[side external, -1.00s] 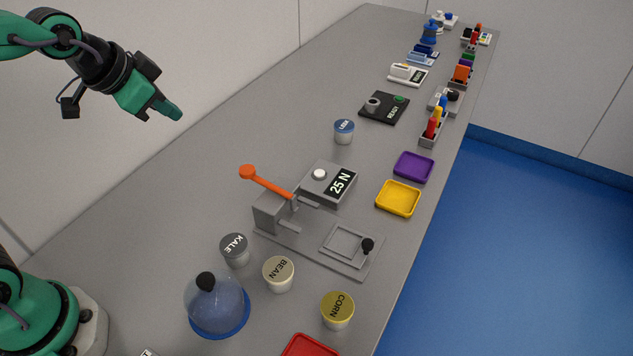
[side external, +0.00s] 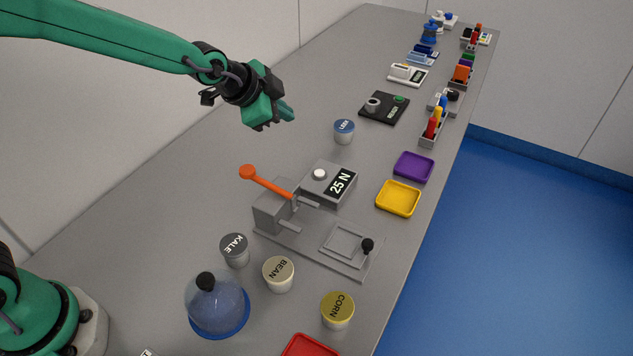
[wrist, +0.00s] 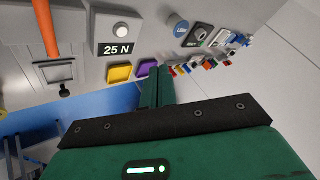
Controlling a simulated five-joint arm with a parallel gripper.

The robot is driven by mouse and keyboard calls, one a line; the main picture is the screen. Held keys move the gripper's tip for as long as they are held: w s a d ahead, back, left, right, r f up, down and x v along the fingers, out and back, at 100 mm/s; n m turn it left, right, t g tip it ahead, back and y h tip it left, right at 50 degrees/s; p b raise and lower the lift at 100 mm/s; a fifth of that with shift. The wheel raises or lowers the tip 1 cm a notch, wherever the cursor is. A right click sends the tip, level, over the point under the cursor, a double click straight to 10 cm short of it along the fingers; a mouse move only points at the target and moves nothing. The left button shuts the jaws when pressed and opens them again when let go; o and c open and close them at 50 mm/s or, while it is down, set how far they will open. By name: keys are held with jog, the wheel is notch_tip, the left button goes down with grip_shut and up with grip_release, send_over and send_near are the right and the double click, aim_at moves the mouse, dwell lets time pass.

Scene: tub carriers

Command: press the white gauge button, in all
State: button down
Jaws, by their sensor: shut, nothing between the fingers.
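The white gauge button (side external: 320,174) sits on top of a grey gauge box (side external: 313,187) whose dark display reads "25 N". The button also shows in the wrist view (wrist: 121,27), at upper left above the display. My gripper (side external: 287,112) is shut and empty, in the air above the table, up and to the left of the gauge box in the side view. In the wrist view my green fingers (wrist: 158,88) are together, to the right of and below the gauge box. Nothing touches the button.
A press with an orange lever (side external: 270,186) stands beside the gauge. Tubs marked KALE (side external: 235,250), BEAN (side external: 278,274) and CORN (side external: 337,310) and a clear dome (side external: 217,305) are nearer. A LEEK-like blue-lidded tub (side external: 344,131) and yellow (side external: 398,198) and purple (side external: 413,167) trays lie beyond.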

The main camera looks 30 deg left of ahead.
aim_at(316, 175)
jog(key=w+d+f+m, duration=0.2)
jog(key=w+d+f, duration=0.2)
jog(key=d, duration=0.1)
jog(key=shift+f+h, duration=0.3)
jog(key=shift+f, duration=0.1)
jog(key=shift+a+f, duration=0.1)
jog(key=shift+f, duration=0.05)
jog(key=shift+f, duration=4.2)
jog(key=shift+f, duration=0.45)
